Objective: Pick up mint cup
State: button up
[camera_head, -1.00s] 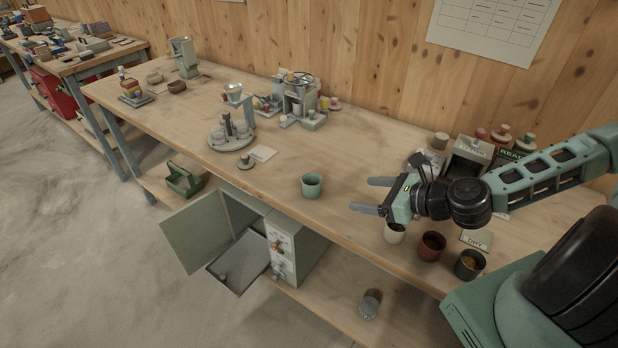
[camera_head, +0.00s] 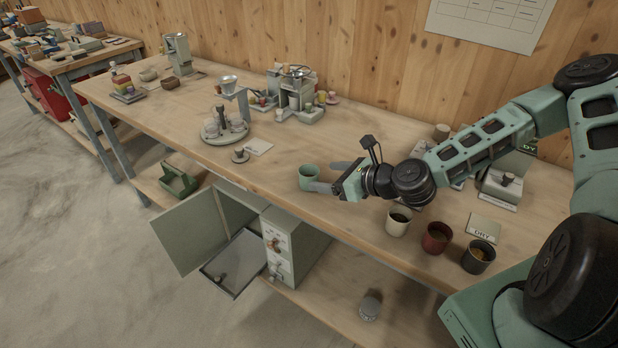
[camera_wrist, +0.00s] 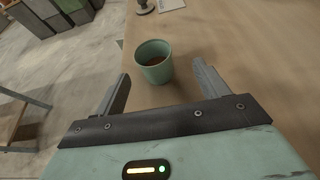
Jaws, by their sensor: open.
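The mint cup (camera_head: 308,176) stands upright near the front edge of the workbench. In the wrist view the mint cup (camera_wrist: 154,62) shows something brown inside it. My gripper (camera_head: 326,175) is open, with its fingers pointing at the cup from the right in the head view. In the wrist view my gripper (camera_wrist: 158,84) has one finger on each side, and the cup stands just ahead of and between the fingertips. One finger partly overlaps the cup in the head view. I cannot tell whether either finger touches it.
A white cup (camera_head: 398,221), a red cup (camera_head: 436,238) and a dark cup (camera_head: 478,257) stand to the right along the front edge. A round carousel (camera_head: 224,132) and a small stamp-like piece (camera_head: 240,156) stand to the left. A cabinet door (camera_head: 189,234) hangs open below.

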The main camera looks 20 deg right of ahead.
aim_at(318, 175)
jog(key=x, duration=0.1)
jog(key=p+x, duration=0.1)
jog(key=x, duration=0.3)
jog(key=shift+s+a+r+p, duration=0.15)
jog(key=shift+a+r+p, duration=0.15)
jog(key=shift+a+p, duration=0.1)
jog(key=shift+w+a+f, duration=0.15)
jog(key=shift+w+f, duration=0.1)
jog(key=shift+w, duration=0.1)
jog(key=c, duration=1)
